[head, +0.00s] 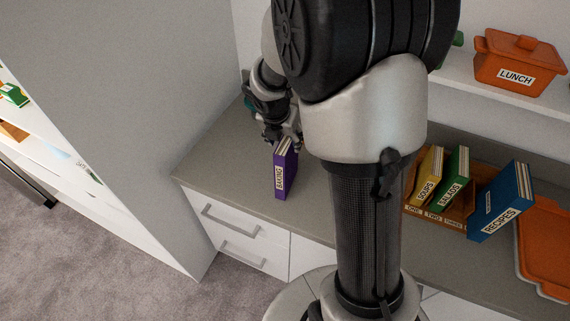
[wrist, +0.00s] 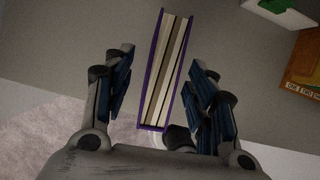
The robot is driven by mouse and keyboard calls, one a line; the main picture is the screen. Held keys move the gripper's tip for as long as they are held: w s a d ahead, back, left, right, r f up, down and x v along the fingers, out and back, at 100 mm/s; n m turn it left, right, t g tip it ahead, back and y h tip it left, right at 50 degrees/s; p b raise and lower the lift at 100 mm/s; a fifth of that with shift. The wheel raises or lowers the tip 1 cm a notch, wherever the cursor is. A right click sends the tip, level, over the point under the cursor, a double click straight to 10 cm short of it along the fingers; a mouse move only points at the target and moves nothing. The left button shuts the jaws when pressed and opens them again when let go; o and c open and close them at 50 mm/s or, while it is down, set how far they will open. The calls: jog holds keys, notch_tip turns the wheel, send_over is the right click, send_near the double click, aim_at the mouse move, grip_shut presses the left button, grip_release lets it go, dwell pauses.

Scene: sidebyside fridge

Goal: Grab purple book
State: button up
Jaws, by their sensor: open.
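The purple book (head: 285,171) stands upright on the grey counter, with a "BAKING" label on its spine. My gripper (head: 282,135) is right above it in the head view. In the wrist view the book (wrist: 165,72) shows its page edges and purple covers, slightly tilted in the picture. My gripper's two blue-padded fingers (wrist: 161,90) are open, one on each side of the book, with a visible gap on both sides. How far the fingers reach down beside the covers is hard to tell.
To the right, a wooden holder (head: 420,212) has a yellow book (head: 428,176) and a green book (head: 453,180), with a blue book (head: 503,203) leaning beside it. An orange tray (head: 545,245) lies further right. An orange "LUNCH" pot (head: 515,65) sits on a shelf. A grey panel stands left.

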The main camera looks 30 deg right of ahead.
jog(key=shift+x, duration=0.95)
jog(key=b+x, duration=0.2)
jog(key=x, duration=0.2)
jog(key=shift+d+f+b, duration=0.2)
jog(key=shift+f+b, duration=0.1)
jog(key=shift+f, duration=0.1)
jog(key=shift+f, duration=0.25)
grip_shut()
dwell(0.4)
